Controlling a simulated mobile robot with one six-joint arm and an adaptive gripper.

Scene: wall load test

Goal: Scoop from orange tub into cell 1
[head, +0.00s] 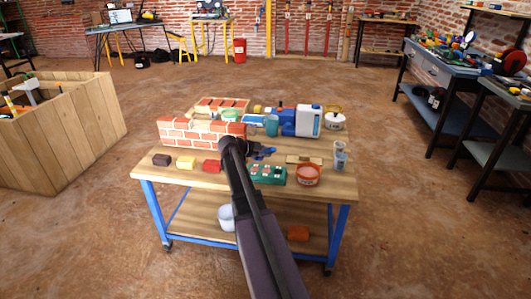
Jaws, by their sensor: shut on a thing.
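My gripper (256,152) is over the middle of the bench, behind the green tray and left of the orange tub, apart from the tub. Whether the tool carries anything does not show.
A small brick wall (190,131) stands at the bench's left back, close to my gripper. Dark, yellow and red blocks (186,162) line the left front. A blue-and-white canister (308,121) and other containers stand behind. Clear cups (340,158) are at the right edge.

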